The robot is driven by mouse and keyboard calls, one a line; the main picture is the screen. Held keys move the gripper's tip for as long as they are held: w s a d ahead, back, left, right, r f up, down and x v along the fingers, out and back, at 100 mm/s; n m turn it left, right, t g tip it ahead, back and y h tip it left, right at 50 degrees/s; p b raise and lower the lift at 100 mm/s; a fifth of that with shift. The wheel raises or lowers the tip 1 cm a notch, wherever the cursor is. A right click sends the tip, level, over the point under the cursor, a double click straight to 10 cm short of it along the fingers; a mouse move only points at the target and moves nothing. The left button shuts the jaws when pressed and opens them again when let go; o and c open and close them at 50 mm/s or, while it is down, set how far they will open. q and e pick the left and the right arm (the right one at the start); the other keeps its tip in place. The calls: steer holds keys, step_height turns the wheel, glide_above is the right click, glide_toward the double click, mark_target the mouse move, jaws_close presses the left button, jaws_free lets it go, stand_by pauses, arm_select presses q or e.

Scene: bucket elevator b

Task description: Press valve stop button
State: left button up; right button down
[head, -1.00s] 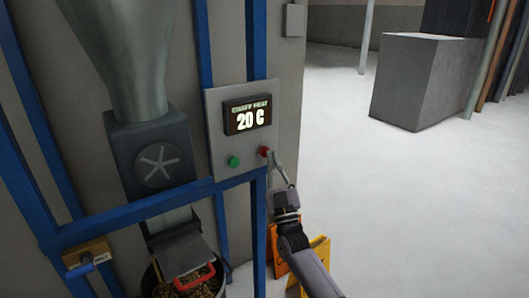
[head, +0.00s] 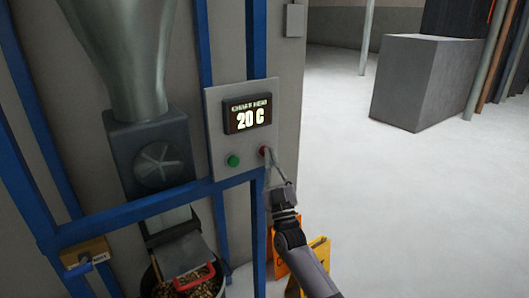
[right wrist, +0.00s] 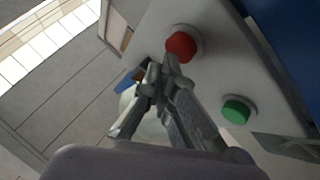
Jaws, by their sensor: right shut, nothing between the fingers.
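The red button (head: 264,151) sits at the lower right of a grey control panel (head: 215,110). My right gripper (head: 268,155) is shut and empty, with its fingertips at the red button in the head view, partly covering it. In the right wrist view the red button (right wrist: 181,46) shows just beyond the tips of the shut gripper (right wrist: 165,65). Whether the tips touch it I cannot tell. The green button (head: 233,160) is left of the red one, and it also shows in the right wrist view (right wrist: 236,110). My left gripper is not in view.
Blue frame bars (head: 150,208) run beside and below the panel. A bucket with brown contents (head: 195,283) stands lower left, and a yellow sign (head: 320,250) stands behind my arm.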

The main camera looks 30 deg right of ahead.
steer(key=shift+w+b, duration=0.3)
steer(key=shift+w, duration=0.15)
stand_by(0.4)
steer(key=shift+s+p, duration=0.75)
steer(key=shift+s, duration=0.35)
steer(key=s+p, duration=0.3)
steer(key=s, duration=0.3)
steer(key=shift+d, duration=0.25)
steer(key=shift+f, duration=0.1)
stand_by(0.4)
